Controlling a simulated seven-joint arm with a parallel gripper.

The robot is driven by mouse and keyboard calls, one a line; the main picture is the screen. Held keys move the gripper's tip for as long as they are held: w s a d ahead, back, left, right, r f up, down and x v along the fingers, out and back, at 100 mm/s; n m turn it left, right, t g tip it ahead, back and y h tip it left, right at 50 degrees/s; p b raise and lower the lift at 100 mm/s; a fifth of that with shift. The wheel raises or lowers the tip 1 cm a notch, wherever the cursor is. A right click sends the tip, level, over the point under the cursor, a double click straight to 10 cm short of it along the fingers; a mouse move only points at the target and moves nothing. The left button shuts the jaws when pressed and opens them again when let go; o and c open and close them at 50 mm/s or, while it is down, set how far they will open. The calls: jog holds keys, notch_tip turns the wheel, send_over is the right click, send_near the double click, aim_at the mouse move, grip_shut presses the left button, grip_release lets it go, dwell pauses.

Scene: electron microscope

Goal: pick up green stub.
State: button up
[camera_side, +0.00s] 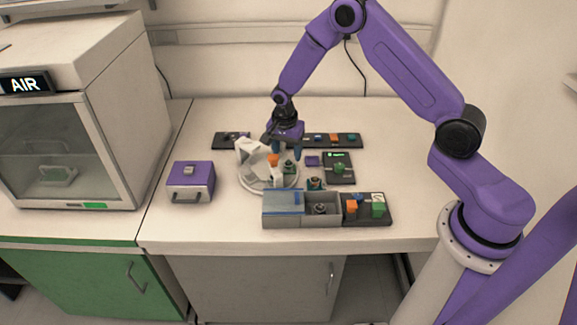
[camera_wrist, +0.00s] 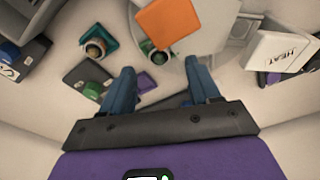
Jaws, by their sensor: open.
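A green stub-like piece (camera_side: 340,168) sits on a small dark board right of the round white stage; in the wrist view it is a green knob (camera_wrist: 93,90) beside the left finger. Another green piece (camera_side: 378,209) stands in the dark tray at front right. A dark green round part (camera_side: 290,168) sits on the stage, partly under an orange block (camera_wrist: 168,22) in the wrist view. I cannot tell which is the named stub. My gripper (camera_side: 287,152) is open and empty, pointing down above the stage's back edge; its blue fingers show in the wrist view (camera_wrist: 162,78).
The white stage (camera_side: 250,180) carries an upright white bracket. A teal-based round holder (camera_side: 315,184) stands near it. A grey box with blue lid (camera_side: 283,201) is in front, a purple box (camera_side: 191,181) at left. A dark strip (camera_side: 347,140) lies behind. The front-left table is clear.

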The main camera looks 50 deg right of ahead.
aim_at(288, 161)
jog(key=f, duration=0.4)
jog(key=shift+w+d+f, duration=0.1)
jog(key=shift+d+f, duration=0.25)
jog(key=shift+f, duration=0.05)
jog(key=c, duration=1.1)
